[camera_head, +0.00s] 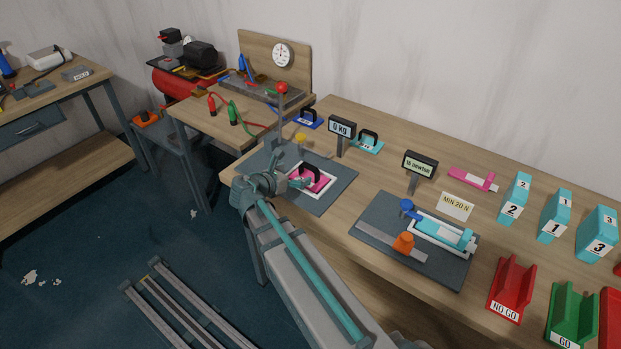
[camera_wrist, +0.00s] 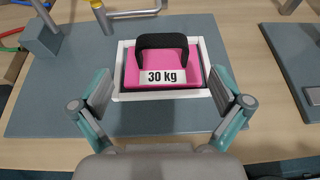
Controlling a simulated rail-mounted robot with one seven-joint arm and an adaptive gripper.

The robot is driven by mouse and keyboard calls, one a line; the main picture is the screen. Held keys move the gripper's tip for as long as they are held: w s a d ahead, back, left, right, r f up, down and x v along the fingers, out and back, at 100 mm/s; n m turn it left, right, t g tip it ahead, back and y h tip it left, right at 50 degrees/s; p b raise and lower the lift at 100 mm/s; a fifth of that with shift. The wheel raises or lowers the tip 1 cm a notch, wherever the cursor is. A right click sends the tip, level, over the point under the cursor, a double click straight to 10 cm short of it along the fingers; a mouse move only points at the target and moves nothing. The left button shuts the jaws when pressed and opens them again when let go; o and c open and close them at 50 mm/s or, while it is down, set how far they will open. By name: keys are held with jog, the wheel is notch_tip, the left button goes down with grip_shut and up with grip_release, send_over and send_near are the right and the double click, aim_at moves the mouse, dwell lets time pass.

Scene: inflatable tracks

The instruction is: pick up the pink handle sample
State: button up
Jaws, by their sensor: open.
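The pink handle sample (camera_head: 314,182) lies in a white frame on a grey mat on the wooden table. In the wrist view the pink handle sample (camera_wrist: 166,90) has a black arched handle standing up and a "30 kg" label on its front. My gripper (camera_head: 266,185) is just left of the sample in the head view. In the wrist view my gripper (camera_wrist: 165,92) is open, with one finger on each side of the sample. The fingers appear apart from it, and nothing is held.
A grey post with a red knob (camera_head: 282,88) and a yellow part (camera_head: 300,138) stand behind the sample. The "0 KG" display (camera_head: 342,129), blue handle sample (camera_head: 308,119) and cyan handle sample (camera_head: 367,142) sit further back. A second fixture plate (camera_head: 372,229) lies to the right.

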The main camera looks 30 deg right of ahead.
aim_at(309, 168)
jog(key=shift+p+x, duration=1.4)
jog(key=shift+x, duration=2.55)
jog(key=shift+s+f, duration=0.1)
jog(key=shift+s, duration=0.05)
jog(key=c, duration=1.2)
